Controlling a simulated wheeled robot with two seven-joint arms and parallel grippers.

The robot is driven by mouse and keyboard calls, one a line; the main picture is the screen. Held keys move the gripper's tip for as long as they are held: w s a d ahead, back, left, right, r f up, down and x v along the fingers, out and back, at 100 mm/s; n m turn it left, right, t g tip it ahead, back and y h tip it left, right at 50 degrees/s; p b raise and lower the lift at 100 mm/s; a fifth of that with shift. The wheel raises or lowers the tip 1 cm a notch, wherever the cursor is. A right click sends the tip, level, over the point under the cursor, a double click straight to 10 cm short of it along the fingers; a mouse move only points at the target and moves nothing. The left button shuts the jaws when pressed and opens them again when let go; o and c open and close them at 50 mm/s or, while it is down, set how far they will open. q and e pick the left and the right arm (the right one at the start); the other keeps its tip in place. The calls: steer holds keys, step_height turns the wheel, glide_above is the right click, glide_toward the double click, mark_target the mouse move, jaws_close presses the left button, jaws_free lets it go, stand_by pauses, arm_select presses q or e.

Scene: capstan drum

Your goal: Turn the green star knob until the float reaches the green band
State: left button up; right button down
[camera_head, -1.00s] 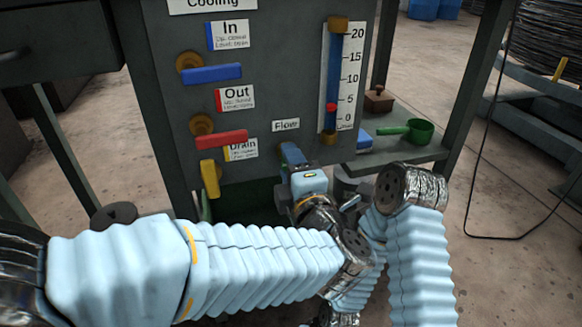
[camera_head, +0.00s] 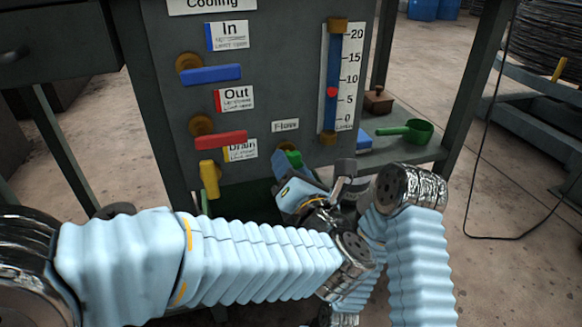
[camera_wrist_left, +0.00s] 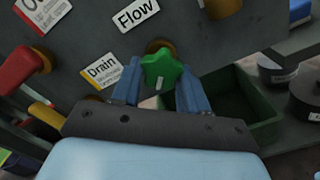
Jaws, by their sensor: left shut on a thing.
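The green star knob (camera_head: 295,158) sits under the Flow label on the grey panel; it also shows in the left wrist view (camera_wrist_left: 161,70). My left gripper (camera_head: 290,167) is shut on the knob, with one blue finger on each side of it in the wrist view (camera_wrist_left: 160,88). The red float (camera_head: 332,91) stands in the blue gauge tube (camera_head: 334,62), between the 5 and 10 marks. I cannot make out a green band on the gauge. My right arm (camera_head: 415,250) shows at the lower right, but its gripper is out of sight.
Blue (camera_head: 211,74), red (camera_head: 221,138) and yellow (camera_head: 209,180) valve handles are left of the knob. A dark green bin (camera_wrist_left: 245,110) is below the panel.

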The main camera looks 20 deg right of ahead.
arm_select(q)
steer(key=shift+f+n, duration=0.15)
steer(key=shift+n, duration=0.65)
steer(key=o, duration=1.1)
steer(key=shift+c, duration=0.2)
steer(key=s, duration=1.4)
steer(key=shift+d, duration=0.3)
